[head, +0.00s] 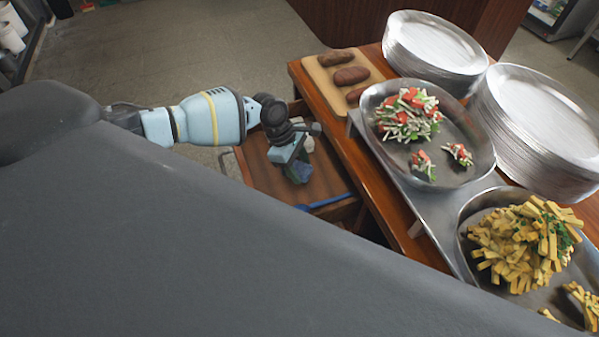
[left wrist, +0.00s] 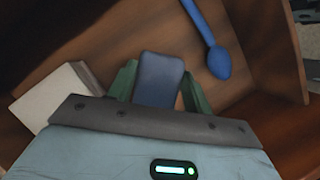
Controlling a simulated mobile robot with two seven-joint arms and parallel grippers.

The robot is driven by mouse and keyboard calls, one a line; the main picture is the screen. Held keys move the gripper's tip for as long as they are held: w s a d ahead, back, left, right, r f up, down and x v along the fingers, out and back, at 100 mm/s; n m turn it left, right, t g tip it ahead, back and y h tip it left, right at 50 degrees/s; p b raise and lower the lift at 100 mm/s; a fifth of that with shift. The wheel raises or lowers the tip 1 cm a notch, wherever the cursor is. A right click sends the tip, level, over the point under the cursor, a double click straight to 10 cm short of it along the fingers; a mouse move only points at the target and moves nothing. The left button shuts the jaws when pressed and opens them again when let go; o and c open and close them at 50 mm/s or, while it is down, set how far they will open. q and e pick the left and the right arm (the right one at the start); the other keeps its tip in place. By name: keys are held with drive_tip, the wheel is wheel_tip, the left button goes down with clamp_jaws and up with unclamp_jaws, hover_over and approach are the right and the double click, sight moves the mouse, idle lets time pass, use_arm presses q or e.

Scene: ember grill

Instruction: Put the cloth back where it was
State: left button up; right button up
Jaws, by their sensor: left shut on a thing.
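My left gripper (head: 297,172) reaches down into an open wooden drawer-like box (head: 262,180) beside the counter. Its green fingers are shut on a small blue-grey piece, which I take to be the cloth (left wrist: 158,80). My right gripper is not in view.
A blue spoon-like utensil (left wrist: 219,62) lies in the box, right of the gripper. A pale block (left wrist: 55,97) lies on the other side. The counter holds a board with brown pieces (head: 318,75), a salad pan (head: 366,100), a fries pan (head: 466,215) and plate stacks (head: 435,45).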

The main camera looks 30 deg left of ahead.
sight(299, 174)
use_arm(q)
drive_tip(key=shift+f, duration=1.75)
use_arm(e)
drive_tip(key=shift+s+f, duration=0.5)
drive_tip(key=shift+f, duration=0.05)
use_arm(q)
drive_tip(key=shift+f+b, duration=0.2)
drive_tip(key=shift+b, duration=0.1)
drive_tip(key=o, duration=0.9)
drive_tip(key=shift+a+r, duration=0.2)
drive_tip(key=shift+r, duration=0.35)
drive_tip(key=p+v, duration=0.1)
drive_tip(key=v, duration=1)
drive_tip(key=shift+r, duration=0.15)
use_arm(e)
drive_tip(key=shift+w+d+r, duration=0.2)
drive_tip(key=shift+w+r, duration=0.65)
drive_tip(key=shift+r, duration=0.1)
